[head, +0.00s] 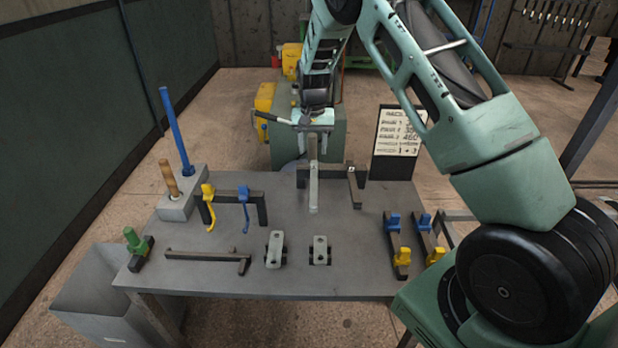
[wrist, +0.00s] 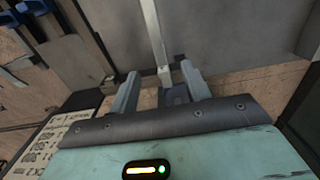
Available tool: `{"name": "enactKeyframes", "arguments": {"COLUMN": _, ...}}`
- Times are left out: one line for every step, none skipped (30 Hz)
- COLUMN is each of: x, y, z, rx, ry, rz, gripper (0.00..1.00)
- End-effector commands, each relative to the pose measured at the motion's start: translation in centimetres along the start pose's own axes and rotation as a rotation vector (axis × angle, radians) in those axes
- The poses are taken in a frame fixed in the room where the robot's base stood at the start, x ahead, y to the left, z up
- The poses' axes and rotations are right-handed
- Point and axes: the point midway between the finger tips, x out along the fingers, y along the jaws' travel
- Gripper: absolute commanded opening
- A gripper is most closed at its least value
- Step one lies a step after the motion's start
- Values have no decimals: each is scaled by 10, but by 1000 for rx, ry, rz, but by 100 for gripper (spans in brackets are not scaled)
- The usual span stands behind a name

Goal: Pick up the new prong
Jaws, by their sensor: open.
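A pale grey bar (head: 313,190), which looks like the prong, hangs or stands at a dark rack (head: 335,172) at the table's back edge. A darker prong-like bar (head: 356,188) is beside it to the right. Which is the new one is not marked. My gripper (head: 313,132) is open, pointing down over the pale bar's upper end. In the wrist view the pale bar (wrist: 155,35) runs up from between the two spread fingers of my gripper (wrist: 160,88). I cannot tell whether a finger touches it.
The grey table (head: 210,252) bears blue and yellow clamps (head: 243,205), two small metal blocks (head: 320,250), a long dark bar (head: 205,256) and a holder with a blue rod (head: 176,130). A sign (head: 398,133) stands behind. An open bin (head: 95,285) is at left.

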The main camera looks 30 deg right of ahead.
Motion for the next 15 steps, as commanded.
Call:
{"name": "enactKeyframes", "arguments": {"x": 8, "y": 1, "z": 1, "rx": 0, "ry": -5, "rz": 3, "gripper": 47}}
{"name": "enactKeyframes", "arguments": {"x": 14, "y": 1, "z": 2, "rx": 0, "ry": -5, "rz": 3, "gripper": 47}}
{"name": "enactKeyframes", "arguments": {"x": 23, "y": 1, "z": 1, "rx": 1, "ry": -5, "rz": 2, "gripper": 47}}
{"name": "enactKeyframes", "arguments": {"x": 29, "y": 1, "z": 1, "rx": 1, "ry": -5, "rz": 2, "gripper": 47}}
{"name": "enactKeyframes", "arguments": {"x": 36, "y": 1, "z": 2, "rx": 1, "ry": -5, "rz": 2, "gripper": 47}}
{"name": "enactKeyframes", "arguments": {"x": 43, "y": 1, "z": 1, "rx": 0, "ry": -4, "rz": 2, "gripper": 47}}
{"name": "enactKeyframes", "arguments": {"x": 49, "y": 1, "z": 1, "rx": -1, "ry": -4, "rz": 2, "gripper": 47}}
{"name": "enactKeyframes", "arguments": {"x": 55, "y": 1, "z": 2, "rx": -1, "ry": -4, "rz": 2, "gripper": 47}}
{"name": "enactKeyframes", "arguments": {"x": 62, "y": 1, "z": 2, "rx": -1, "ry": -3, "rz": 2, "gripper": 47}}
{"name": "enactKeyframes", "arguments": {"x": 66, "y": 0, "z": 1, "rx": -1, "ry": -3, "rz": 1, "gripper": 47}}
{"name": "enactKeyframes", "arguments": {"x": 70, "y": 0, "z": 1, "rx": -1, "ry": -3, "rz": 1, "gripper": 47}}
{"name": "enactKeyframes", "arguments": {"x": 75, "y": 0, "z": 1, "rx": -1, "ry": -1, "rz": 0, "gripper": 47}}
{"name": "enactKeyframes", "arguments": {"x": 78, "y": 0, "z": 1, "rx": -1, "ry": -1, "rz": 0, "gripper": 47}}
{"name": "enactKeyframes", "arguments": {"x": 80, "y": 0, "z": 1, "rx": -1, "ry": -1, "rz": -1, "gripper": 47}}
{"name": "enactKeyframes", "arguments": {"x": 82, "y": 0, "z": 1, "rx": -1, "ry": 0, "rz": -1, "gripper": 47}}
